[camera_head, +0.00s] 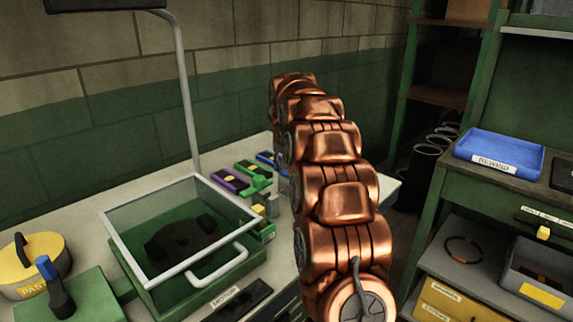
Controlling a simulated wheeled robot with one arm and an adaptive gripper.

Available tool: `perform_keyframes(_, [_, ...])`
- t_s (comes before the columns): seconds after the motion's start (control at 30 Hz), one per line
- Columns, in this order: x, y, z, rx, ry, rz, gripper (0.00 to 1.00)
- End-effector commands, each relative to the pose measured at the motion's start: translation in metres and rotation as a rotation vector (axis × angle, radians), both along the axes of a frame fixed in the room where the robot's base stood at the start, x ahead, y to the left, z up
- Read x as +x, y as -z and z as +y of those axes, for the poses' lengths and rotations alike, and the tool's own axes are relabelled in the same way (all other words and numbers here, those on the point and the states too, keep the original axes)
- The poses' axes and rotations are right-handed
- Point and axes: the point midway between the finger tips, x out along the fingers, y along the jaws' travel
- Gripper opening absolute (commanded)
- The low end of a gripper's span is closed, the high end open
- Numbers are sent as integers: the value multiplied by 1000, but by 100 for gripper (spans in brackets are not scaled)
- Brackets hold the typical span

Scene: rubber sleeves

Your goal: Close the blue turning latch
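A dark lever with a blue tip (45,268) stands tilted on a green block at the lower left. A small blue piece (267,158) lies on the bench beside my arm, partly hidden by it. I cannot tell for sure which of these is the blue turning latch, or whether it is open or closed. My copper arm reaches up through the middle of the view. My gripper cannot be made out; the arm links hide that area.
A green box with a clear framed lid (180,225) and white handle stands on the bench. A yellow round tin (32,262) is at left. Purple (230,180) and green (255,176) pieces lie behind the box. A blue tray (499,150) sits on the right-hand shelf unit.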

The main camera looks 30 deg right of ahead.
Motion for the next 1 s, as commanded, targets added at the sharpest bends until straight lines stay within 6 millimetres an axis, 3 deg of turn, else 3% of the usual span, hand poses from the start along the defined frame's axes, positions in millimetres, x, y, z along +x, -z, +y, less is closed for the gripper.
perform_keyframes(0.03, [0, 1, 0, 2, 0, 1, 4])
perform_keyframes(0.07, [0, 1, 0, 2, 0, 1, 40])
perform_keyframes(0.3, [0, 0, 0, 1, 0, 0, 63])
perform_keyframes(0.67, [-1, -3, 0, 0, 0, -1, 63])
perform_keyframes(1.0, [-16, -53, 11, -3, -1, -8, 63])
